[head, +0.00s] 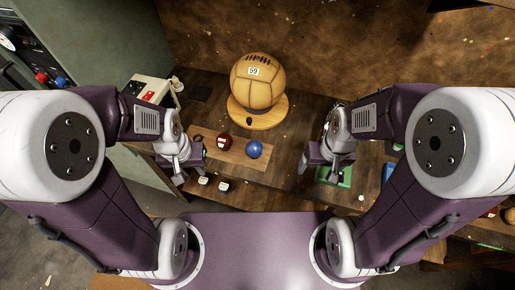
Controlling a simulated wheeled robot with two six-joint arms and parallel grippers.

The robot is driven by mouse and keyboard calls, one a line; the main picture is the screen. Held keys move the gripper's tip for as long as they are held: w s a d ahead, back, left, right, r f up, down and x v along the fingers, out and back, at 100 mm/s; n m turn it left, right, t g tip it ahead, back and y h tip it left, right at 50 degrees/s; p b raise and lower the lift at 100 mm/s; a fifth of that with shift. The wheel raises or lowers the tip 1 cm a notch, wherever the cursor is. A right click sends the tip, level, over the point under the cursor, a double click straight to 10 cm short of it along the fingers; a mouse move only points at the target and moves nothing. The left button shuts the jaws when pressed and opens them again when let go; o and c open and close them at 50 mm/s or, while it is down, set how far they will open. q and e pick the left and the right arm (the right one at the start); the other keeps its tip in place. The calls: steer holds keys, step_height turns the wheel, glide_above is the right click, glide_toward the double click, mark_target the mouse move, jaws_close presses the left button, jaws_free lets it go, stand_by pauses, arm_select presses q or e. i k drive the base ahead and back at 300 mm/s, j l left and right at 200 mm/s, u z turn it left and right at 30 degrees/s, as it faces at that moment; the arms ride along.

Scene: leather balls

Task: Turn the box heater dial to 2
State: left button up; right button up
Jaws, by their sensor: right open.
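No thing here is clearly marked as the box heater, and no dial numbers can be read. A dark control panel (28,65) on the green-grey cabinet at the upper left carries a round white gauge (7,38), a red knob (42,78) and a blue knob (60,82). A small cream box (148,90) with a red patch stands at the bench's left end; I see no clear dial on it. My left gripper (180,172) is low over the bench's left part, its jaws too small to judge. My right gripper (316,166) is open, beside a green tray.
A tan leather ball (258,80) labelled 59 sits on a round wooden stand (270,113). Small labelled dark items (223,185) lie in front. The green tray (333,180) is at right.

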mark_target(131, 86)
steer(key=u, duration=1.15)
